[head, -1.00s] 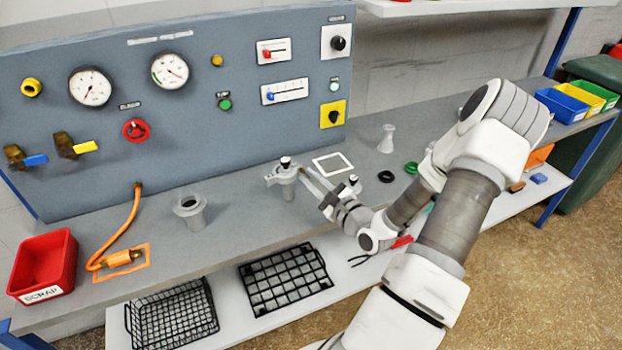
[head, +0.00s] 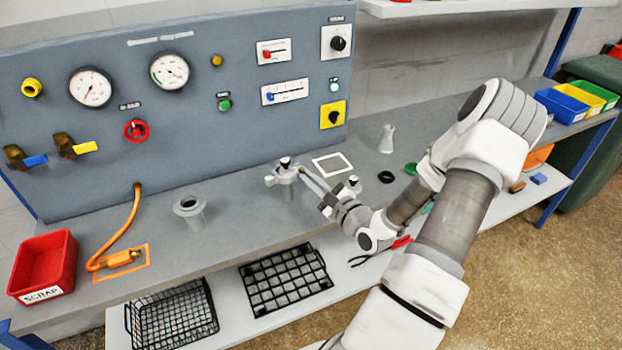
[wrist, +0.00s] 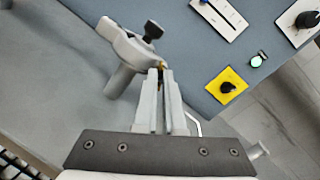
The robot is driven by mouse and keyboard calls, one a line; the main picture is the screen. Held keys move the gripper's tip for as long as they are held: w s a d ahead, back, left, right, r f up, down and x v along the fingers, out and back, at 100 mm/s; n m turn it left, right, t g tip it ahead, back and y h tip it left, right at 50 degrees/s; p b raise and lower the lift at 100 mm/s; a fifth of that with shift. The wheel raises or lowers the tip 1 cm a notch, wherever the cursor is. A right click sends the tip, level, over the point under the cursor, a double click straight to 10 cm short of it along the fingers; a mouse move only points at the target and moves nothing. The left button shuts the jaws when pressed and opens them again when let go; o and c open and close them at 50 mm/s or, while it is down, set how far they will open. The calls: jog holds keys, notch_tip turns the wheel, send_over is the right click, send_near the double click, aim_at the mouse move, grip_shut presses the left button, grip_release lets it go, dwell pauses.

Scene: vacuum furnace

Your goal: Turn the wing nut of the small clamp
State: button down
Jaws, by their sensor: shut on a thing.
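The small clamp (head: 282,174) is a grey ring-like fitting with a black knob on top, set on a grey upright stub on the bench. In the wrist view the clamp (wrist: 128,50) lies just ahead of my fingers, with its black knob (wrist: 153,31) to one side. A small brass-coloured bit of the wing nut (wrist: 163,67) shows right at my fingertips. My gripper (head: 302,171) reaches the clamp's right side, its two fingers close together and shut on the wing nut. The fingers hide most of the nut, so its angle cannot be told.
A grey flanged port (head: 190,211) stands left of the clamp. A white square frame (head: 332,164) lies behind my gripper. A black ring (head: 386,176) and a grey cone-shaped piece (head: 387,138) are to the right. The gauge panel (head: 200,110) rises behind. A red scrap bin (head: 43,264) is far left.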

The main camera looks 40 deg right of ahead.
jog(key=n, duration=0.6)
jog(key=shift+f+b, duration=0.1)
jog(key=shift+b, duration=0.25)
jog(key=n+b, duration=0.1)
jog(key=n, duration=0.4)
jog(key=shift+n, duration=0.3)
jog(key=c, duration=1.3)
grip_release()
jog(key=shift+o, duration=0.2)
jog(key=s, duration=1.7)
jog(key=shift+s+a, duration=0.2)
jog(key=shift+a, duration=0.1)
